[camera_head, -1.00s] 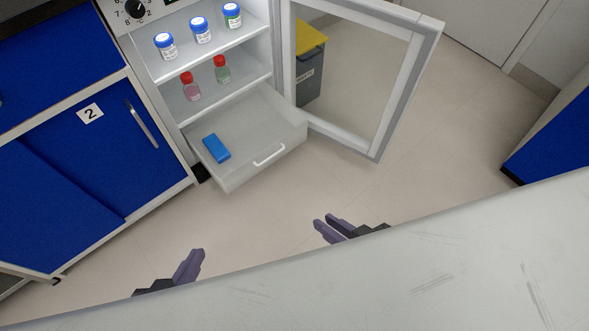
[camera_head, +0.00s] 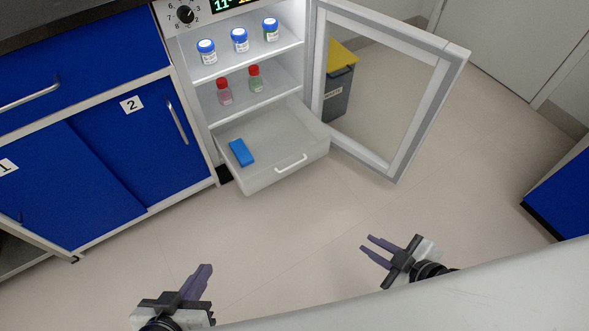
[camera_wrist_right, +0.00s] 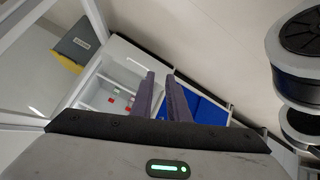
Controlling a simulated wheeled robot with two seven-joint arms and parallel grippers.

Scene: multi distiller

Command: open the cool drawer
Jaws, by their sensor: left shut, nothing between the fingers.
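The cool drawer (camera_head: 262,178) is a pale translucent drawer at the bottom of the lit fridge. It is pulled out, with a white handle (camera_head: 291,163) on its front and a blue block (camera_head: 241,152) inside. My left gripper (camera_head: 200,280) is shut and empty, over the floor below and left of the drawer in the head view. My right gripper (camera_head: 372,247) has its two fingers apart with nothing between them, below and right of the drawer. It also shows open in the right wrist view (camera_wrist_right: 159,84). Neither gripper touches the drawer or its handle.
The fridge's glass door (camera_head: 425,115) stands wide open to the right. Its shelves hold blue-capped jars (camera_head: 239,40) and red-capped bottles (camera_head: 224,91). A grey bin with a yellow lid (camera_head: 340,80) shows behind the door glass. Blue cabinets (camera_head: 130,170) stand left. The floor before the drawer is clear.

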